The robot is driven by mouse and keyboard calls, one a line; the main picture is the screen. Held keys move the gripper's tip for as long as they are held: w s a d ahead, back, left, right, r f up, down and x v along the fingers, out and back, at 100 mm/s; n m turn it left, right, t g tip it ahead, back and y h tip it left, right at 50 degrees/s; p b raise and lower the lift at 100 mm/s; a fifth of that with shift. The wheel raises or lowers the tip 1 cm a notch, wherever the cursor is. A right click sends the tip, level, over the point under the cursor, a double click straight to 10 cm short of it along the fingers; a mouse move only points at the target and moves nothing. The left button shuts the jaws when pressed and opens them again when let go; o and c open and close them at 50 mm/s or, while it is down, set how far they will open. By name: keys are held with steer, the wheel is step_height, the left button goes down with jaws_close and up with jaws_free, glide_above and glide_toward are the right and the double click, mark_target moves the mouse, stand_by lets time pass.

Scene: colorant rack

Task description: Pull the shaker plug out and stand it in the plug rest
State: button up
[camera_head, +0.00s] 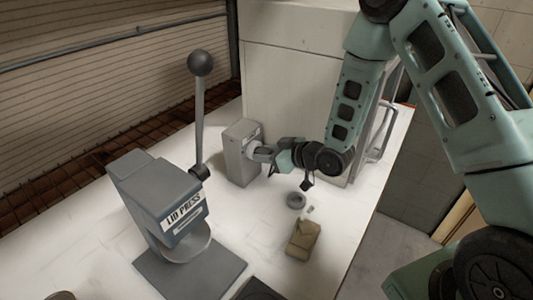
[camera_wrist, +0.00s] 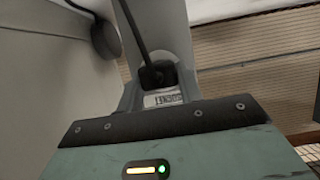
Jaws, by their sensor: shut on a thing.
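A grey socket box (camera_head: 238,165) stands against the pale cabinet. My gripper (camera_head: 262,151) reaches to its front from the right, level, and is shut on the shaker plug (camera_head: 254,147) at the box's face. The fingers hide most of the plug, and I cannot tell how deep it sits.
A grey lid press (camera_head: 160,200) with a tall ball-topped lever (camera_head: 199,110) stands to the left. A tan block (camera_head: 303,238) lies in front of the ring. The pale cabinet (camera_head: 290,90) rises behind. White bench top (camera_head: 225,215) is clear between press and ring.

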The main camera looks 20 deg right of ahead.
steer(key=shift+s+d, duration=0.35)
steer(key=shift+s, duration=0.15)
steer(key=shift+s+d+b, duration=0.3)
steer(key=shift+s+d, duration=0.15)
steer(key=shift+s, duration=0.2)
steer(key=shift+s+d+b, duration=0.3)
steer(key=shift+s+d, duration=0.15)
steer(key=shift+s, duration=0.15)
steer(key=s+d+b, duration=0.1)
steer(key=s+d, duration=0.1)
steer(key=s, duration=0.1)
steer(key=shift+s+d, duration=0.1)
steer(key=shift+d, duration=0.1)
stand_by(1.2)
